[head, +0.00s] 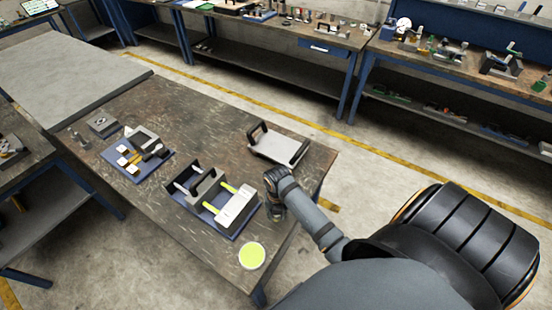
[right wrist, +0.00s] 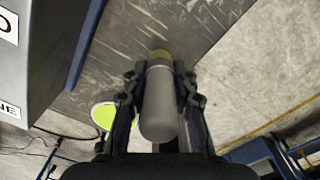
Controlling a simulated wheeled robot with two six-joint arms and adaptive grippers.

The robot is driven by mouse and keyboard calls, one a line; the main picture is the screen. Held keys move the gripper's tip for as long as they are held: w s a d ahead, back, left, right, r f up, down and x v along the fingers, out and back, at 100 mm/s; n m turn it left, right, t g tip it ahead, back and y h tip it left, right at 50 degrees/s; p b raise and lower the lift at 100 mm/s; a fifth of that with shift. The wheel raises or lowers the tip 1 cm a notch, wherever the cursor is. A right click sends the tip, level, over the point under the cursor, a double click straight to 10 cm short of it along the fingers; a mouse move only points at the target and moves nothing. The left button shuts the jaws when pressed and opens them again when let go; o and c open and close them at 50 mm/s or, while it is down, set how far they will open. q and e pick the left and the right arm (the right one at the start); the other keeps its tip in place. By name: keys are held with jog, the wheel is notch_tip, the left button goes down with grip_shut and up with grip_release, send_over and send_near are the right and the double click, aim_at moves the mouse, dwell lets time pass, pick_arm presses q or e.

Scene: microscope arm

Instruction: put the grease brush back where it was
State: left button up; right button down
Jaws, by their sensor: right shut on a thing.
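My right gripper (head: 275,202) is at the right edge of the workbench, just right of the blue tray. In the right wrist view its two fingers (right wrist: 158,80) are shut on a thick grey cylinder (right wrist: 160,105) with a dull yellow far end. It looks like the grease brush; bristles cannot be made out. Its far end points toward the bench top, and I cannot tell whether it touches. A round yellow-green pot (head: 252,256) stands near the bench's front corner, and it also shows in the right wrist view (right wrist: 103,116). My left gripper is not in view.
A blue tray (head: 206,214) holds dark blocks, yellow rods and a pale labelled box (head: 238,204). A grey tray with black handles (head: 279,147) lies behind my right gripper. A blue board (head: 137,163) with small blocks lies left. The bench's front left area is clear.

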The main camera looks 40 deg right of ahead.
aim_at(276, 219)
jog(key=shift+w+a+f, duration=0.1)
jog(key=shift+f, duration=1.7)
jog(key=c, duration=1.1)
grip_release()
jog(key=shift+f, duration=0.1)
jog(key=shift+o, duration=0.2)
notch_tip(276, 219, up, 12)
jog(key=shift+r+b, duration=0.15)
jog(key=shift+b, duration=0.4)
